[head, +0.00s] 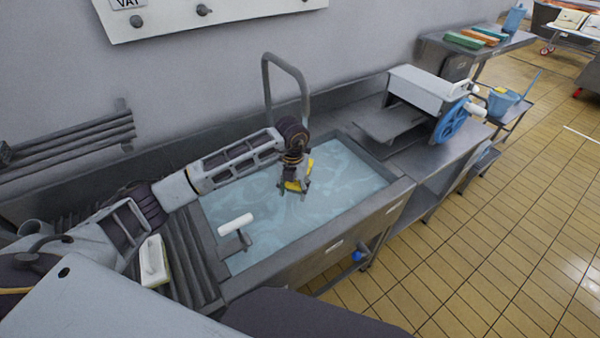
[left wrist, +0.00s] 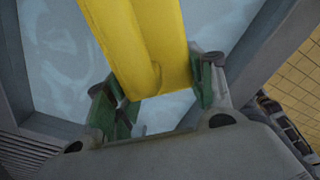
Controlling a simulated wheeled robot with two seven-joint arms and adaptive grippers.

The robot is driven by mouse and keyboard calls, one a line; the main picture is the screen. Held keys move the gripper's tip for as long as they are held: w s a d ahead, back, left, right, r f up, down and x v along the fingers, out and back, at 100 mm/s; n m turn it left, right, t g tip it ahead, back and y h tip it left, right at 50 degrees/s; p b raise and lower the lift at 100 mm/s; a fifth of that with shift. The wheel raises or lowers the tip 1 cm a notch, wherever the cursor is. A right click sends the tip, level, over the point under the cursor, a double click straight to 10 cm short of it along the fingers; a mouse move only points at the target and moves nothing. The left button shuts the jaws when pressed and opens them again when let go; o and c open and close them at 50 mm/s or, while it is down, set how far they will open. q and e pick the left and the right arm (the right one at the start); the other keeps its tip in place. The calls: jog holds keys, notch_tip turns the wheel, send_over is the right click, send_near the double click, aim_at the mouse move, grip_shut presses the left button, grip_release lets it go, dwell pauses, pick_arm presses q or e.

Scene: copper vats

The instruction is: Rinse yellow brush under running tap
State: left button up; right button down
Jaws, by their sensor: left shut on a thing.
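My left gripper (head: 295,187) reaches from the left over the sink basin, pointing down. It is shut on the yellow brush (left wrist: 145,45), which fills the upper middle of the left wrist view between the green-padded fingers. In the head view a small part of the yellow brush (head: 297,184) shows at the fingers, over the water (head: 335,185). I cannot tell whether it touches the water. The grey tap (head: 284,62) arches up behind my gripper; its outlet is hidden and I see no clear stream. My right gripper is not in view.
A metal sink (head: 395,198) holds pale blue water. A white-handled brush (head: 153,262) lies on the ribbed drainer at left. A white-handled lever (head: 236,225) stands at the near left rim. A machine with a blue wheel (head: 452,120) stands right of the basin.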

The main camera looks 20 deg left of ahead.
pick_arm(q)
jog(key=s+d+p, duration=0.1)
jog(key=s+d, duration=0.1)
jog(key=s, duration=0.4)
jog(key=shift+s+d+p, duration=0.15)
jog(key=shift+s+p, duration=0.2)
jog(key=shift+s, duration=0.05)
dwell(0.7)
jog(key=shift+r, duration=0.1)
dwell(1.4)
jog(key=s+d+r+p, duration=0.1)
jog(key=s+r+p, duration=0.2)
jog(key=s+r, duration=0.1)
jog(key=shift+s+d, duration=0.3)
jog(key=shift+s, duration=0.1)
dwell(0.4)
